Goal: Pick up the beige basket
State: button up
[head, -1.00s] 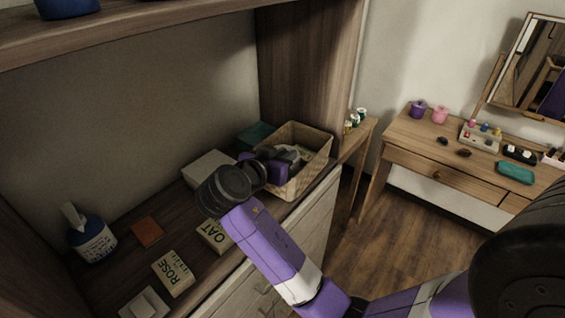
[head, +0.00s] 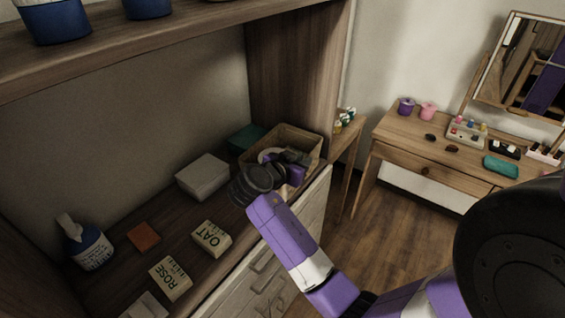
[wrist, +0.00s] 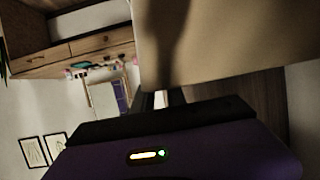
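The beige basket (head: 312,143) stands on the wooden shelf at its right end, against the side panel, in the head view. Some items lie inside it, partly hidden. My gripper (head: 296,157) is at the basket's front side, overlapping its rim, and hides part of the front wall. In the wrist view a plain beige surface, probably the basket wall (wrist: 235,45), fills the upper right, very close. The dark fingers of my gripper (wrist: 162,97) show below it with a narrow bright gap between them. Their tips are hidden, so I cannot tell whether they touch or hold the wall.
A pale box (head: 203,175) and a teal item (head: 245,137) stand left of the basket. OAT (head: 211,238) and ROSE (head: 170,278) boxes lie nearer the front. A blue bottle (head: 86,245) is at the left. The side panel (head: 295,70) rises behind the basket.

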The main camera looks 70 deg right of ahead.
jog(key=shift+x, duration=1.35)
grip_shut()
jog(key=shift+s, duration=0.1)
